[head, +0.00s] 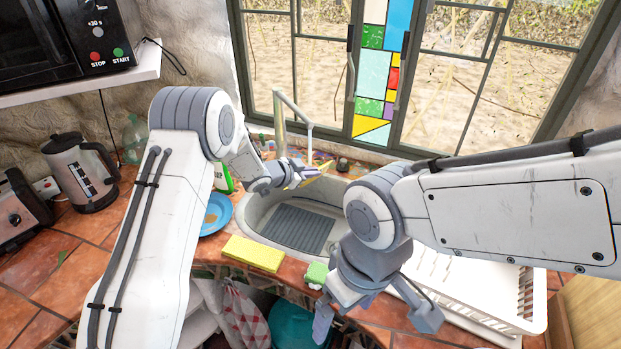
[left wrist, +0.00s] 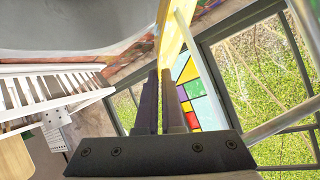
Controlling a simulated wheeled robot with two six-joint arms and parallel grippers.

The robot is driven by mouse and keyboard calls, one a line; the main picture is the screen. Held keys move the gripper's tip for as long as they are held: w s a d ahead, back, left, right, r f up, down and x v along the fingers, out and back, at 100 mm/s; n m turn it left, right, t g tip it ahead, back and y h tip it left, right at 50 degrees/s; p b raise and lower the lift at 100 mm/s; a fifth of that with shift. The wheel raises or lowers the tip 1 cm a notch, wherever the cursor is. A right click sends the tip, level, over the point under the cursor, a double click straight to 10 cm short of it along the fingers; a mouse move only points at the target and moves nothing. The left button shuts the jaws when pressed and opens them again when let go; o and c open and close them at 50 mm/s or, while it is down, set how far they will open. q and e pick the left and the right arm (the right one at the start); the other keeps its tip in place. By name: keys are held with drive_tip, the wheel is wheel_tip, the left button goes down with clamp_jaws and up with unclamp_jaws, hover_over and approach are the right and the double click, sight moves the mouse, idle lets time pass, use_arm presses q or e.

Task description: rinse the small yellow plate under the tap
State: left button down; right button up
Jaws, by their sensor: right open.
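My left gripper (head: 304,172) is over the back of the sink (head: 257,212), near the tap (head: 279,122). It is shut on the small yellow plate (head: 322,168), which shows as a thin tilted edge. In the left wrist view the yellow plate (left wrist: 168,42) stands nearly edge-on between the fingers (left wrist: 160,100). A pale tube-like shape (left wrist: 184,18) runs close beside the plate; I cannot tell whether it is the tap or water. My right gripper (head: 374,314) is open and empty, low in front of the sink and the dish rack.
A yellow sponge (head: 253,253) and a green sponge (head: 317,272) lie on the sink's front edge. A blue plate (head: 215,214) is left of the sink. A white dish rack (head: 470,312) stands right. A kettle (head: 86,172) is far left. Windows (head: 460,60) close off the back.

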use_arm(q)
drive_tip(key=s+a, duration=0.8)
drive_tip(key=shift+s, duration=0.25)
drive_tip(key=shift+a, duration=0.1)
idle(0.5)
drive_tip(key=p+v, duration=0.1)
drive_tip(key=v, duration=0.1)
drive_tip(key=p+v, duration=0.1)
drive_tip(key=v, duration=0.2)
drive_tip(key=shift+w+r, duration=0.2)
drive_tip(key=shift+r, duration=0.15)
idle(0.4)
